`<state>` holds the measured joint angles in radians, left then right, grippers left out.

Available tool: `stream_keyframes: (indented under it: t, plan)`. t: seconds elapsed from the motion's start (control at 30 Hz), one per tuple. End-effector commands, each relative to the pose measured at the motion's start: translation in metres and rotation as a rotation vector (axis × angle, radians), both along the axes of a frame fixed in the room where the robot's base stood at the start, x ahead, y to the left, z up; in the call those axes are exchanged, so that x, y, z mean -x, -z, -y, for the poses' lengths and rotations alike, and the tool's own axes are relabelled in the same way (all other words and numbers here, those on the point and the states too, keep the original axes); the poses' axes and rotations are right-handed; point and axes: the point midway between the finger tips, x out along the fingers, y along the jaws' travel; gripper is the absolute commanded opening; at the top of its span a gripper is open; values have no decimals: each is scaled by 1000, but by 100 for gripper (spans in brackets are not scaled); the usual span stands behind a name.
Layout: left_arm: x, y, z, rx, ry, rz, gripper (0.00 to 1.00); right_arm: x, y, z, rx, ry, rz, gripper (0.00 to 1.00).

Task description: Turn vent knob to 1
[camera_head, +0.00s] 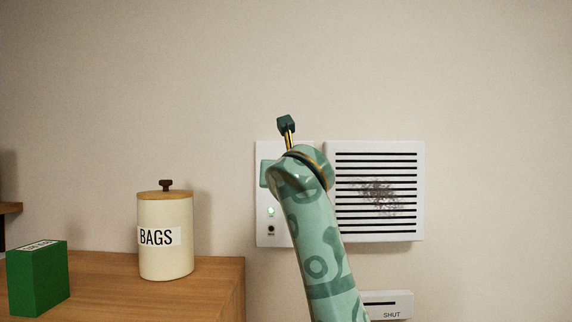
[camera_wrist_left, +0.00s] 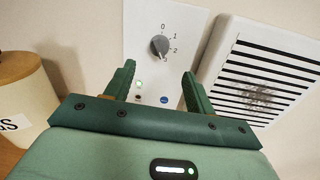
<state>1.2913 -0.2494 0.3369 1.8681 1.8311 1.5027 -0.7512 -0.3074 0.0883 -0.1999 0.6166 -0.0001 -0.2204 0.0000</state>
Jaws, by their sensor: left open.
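The grey vent knob (camera_wrist_left: 159,46) is on a white wall panel, with marks 0, 1, 2 and 3 around its right side. Its pointer appears to face the lowest mark, near 3, though this is small. My left gripper (camera_wrist_left: 159,70) is open, its two green fingers apart and empty below the knob in the wrist view. In the head view my left arm crosses the white panel (camera_head: 265,160), hides the knob, and shows a dark green gripper part (camera_head: 286,124) above the panel. My right gripper is not in view.
A white slatted vent (camera_head: 376,230) with a dark smudge is right of the panel. The panel carries a green light (camera_head: 271,212) and a blue button (camera_wrist_left: 164,99). A BAGS canister (camera_head: 165,255) and green box (camera_head: 38,278) stand on the wooden counter (camera_head: 215,285) at left.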

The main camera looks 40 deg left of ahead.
Motion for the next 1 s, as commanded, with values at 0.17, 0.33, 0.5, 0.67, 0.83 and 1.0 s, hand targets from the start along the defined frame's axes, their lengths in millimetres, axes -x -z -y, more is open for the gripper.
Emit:
stream_keyframes:
  t: [0.17,0.33,0.5,0.67,0.83,1.0]
  plan:
    - [-32,-4,-32,1,-2,-5,55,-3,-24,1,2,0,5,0]
    - [-53,-3,-52,1,-1,-2,55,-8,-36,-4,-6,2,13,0]
    - [-63,-1,-61,1,-1,-1,55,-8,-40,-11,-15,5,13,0]
    - [-64,1,-63,1,-1,0,55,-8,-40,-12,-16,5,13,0]
    - [-64,1,-62,1,-1,0,44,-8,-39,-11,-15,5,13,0]
    - [-64,1,-62,1,-1,0,10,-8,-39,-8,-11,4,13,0]
